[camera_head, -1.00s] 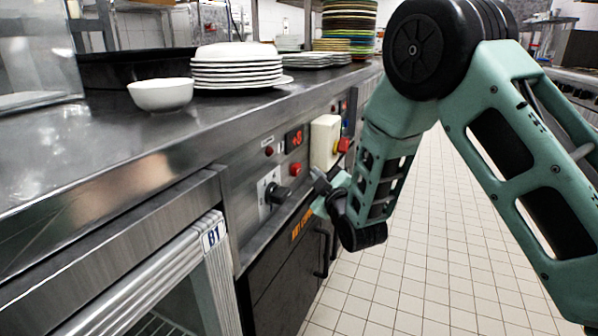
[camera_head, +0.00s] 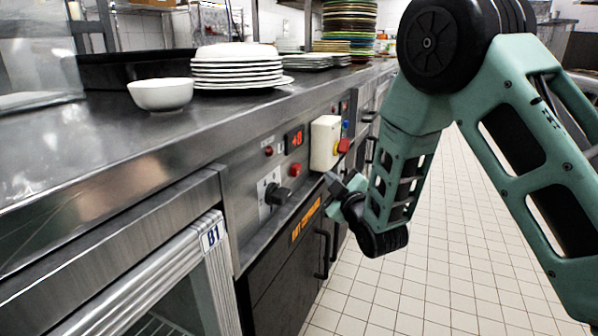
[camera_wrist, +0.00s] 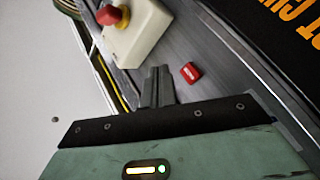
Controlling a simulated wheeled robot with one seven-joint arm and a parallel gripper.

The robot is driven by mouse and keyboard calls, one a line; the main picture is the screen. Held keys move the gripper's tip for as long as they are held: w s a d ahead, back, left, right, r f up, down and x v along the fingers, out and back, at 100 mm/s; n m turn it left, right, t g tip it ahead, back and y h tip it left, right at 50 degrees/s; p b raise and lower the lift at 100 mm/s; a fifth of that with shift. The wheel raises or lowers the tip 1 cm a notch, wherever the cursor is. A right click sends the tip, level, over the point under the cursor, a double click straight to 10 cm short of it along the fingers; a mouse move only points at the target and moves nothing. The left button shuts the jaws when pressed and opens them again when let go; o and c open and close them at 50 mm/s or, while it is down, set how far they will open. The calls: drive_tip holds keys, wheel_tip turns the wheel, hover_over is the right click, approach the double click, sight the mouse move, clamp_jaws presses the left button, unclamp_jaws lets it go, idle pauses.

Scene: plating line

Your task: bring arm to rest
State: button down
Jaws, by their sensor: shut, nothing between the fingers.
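My arm hangs folded on the right side of the head view. My gripper (camera_head: 332,181) points left toward the counter's control panel (camera_head: 256,190). In the wrist view my gripper (camera_wrist: 158,72) has its fingers shut together with nothing between them. A red button (camera_wrist: 190,73) and a cream switch box (camera_wrist: 136,34) with a red and yellow knob appear past the fingertips. In the head view the gripper is in front of the panel, below the switch box (camera_head: 323,142) and right of the black rotary knob (camera_head: 277,194). I cannot tell the exact gap to the panel.
A steel counter (camera_head: 130,140) runs along the left with a white bowl (camera_head: 161,94) and stacked white plates (camera_head: 237,70). A dark cabinet door (camera_head: 285,270) with a handle is below the panel. The tiled floor (camera_head: 440,270) at right is clear.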

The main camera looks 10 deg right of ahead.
drive_tip(key=s+a+f+m+g+y, duration=0.1)
drive_tip(key=s+a+m+g, duration=0.1)
drive_tip(key=s+a+g, duration=0.5)
drive_tip(key=s+a+f+m+g+y, duration=0.15)
drive_tip(key=s+a+g, duration=0.25)
drive_tip(key=s, duration=0.6)
drive_tip(key=s+d+r+g+h+p, duration=0.15)
drive_tip(key=s+g, duration=0.25)
drive_tip(key=s, duration=0.8)
drive_tip(key=s+d+r+g+h+b, duration=0.1)
drive_tip(key=s+d+g+h, duration=0.2)
drive_tip(key=s, duration=0.9)
wheel_tip(320, 180, up, 32)
drive_tip(key=p, duration=3.2)
drive_tip(key=shift+w+a+f+g+p, duration=0.15)
drive_tip(key=shift+w+a+g+p, duration=0.15)
drive_tip(key=shift+w+a, duration=0.1)
